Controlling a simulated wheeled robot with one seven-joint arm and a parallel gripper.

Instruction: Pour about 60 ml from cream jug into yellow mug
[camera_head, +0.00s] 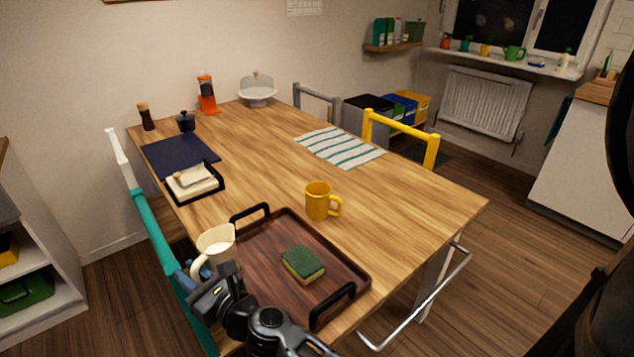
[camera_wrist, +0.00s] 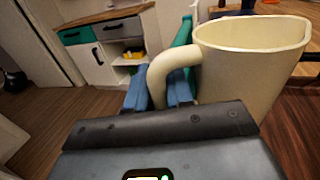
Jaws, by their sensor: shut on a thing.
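The cream jug (camera_head: 217,243) is at the left end of the tray, and it fills the right of the wrist view (camera_wrist: 250,75). My gripper (camera_head: 196,278) is shut on the jug's handle, with its blue fingers on either side of it in the wrist view (camera_wrist: 160,92). The jug looks upright; whether it touches the tray or hangs just above it I cannot tell. Its contents are not clearly visible. The yellow mug (camera_head: 318,201) stands upright on the wooden table beyond the tray, handle to the right, apart from the jug.
The dark wooden tray (camera_head: 262,272) has raised black handles and holds a green and yellow sponge (camera_head: 303,264). A black napkin holder (camera_head: 193,185) is at the table's left. A striped cloth (camera_head: 338,147) lies farther back. Bare table surrounds the mug.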

